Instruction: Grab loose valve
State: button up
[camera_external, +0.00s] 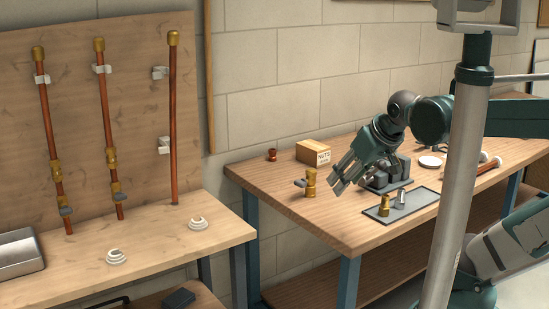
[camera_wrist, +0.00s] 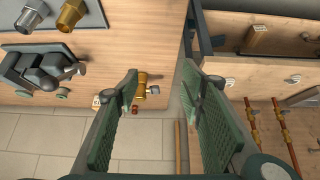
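The loose valve (camera_external: 310,183) is a brass body with a grey handle. It stands upright on the right-hand wooden workbench (camera_external: 290,212), near its left end.
A grey mat (camera_external: 421,195) holds a brass fitting (camera_external: 384,206) and a silver one (camera_external: 401,197). A dark vise-like tool (camera_external: 388,174), a cardboard box (camera_external: 313,151) and a small copper fitting (camera_external: 272,155) stand nearby. A backboard (camera_external: 75,90) carries copper pipes. A gap separates the benches.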

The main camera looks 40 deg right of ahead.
jog(key=w+d+r+n+g+h+p, duration=0.1)
jog(key=w+d+r+n+g+p, duration=0.1)
jog(key=w+r+n+p, duration=0.35)
jog(key=w+d+r+n+g+h+p, duration=0.1)
jog(key=w+r+n+g+p, duration=0.1)
jog(key=w+n+p, duration=0.5)
jog(key=n+g+h+p, duration=0.3)
jog(key=n+p, duration=0.2)
jog(key=n, duration=0.2)
send_over(311, 169)
notch_tip(311, 169, down, 4)
jog(key=shift+m, duration=0.25)
jog(key=f, duration=0.5)
jog(key=a+f, duration=0.1)
jog(key=f, duration=0.2)
jog(key=shift+s+f, duration=0.15)
jog(key=shift+f, duration=0.1)
jog(key=shift+d, duration=0.1)
jog(key=shift+x, duration=1.3)
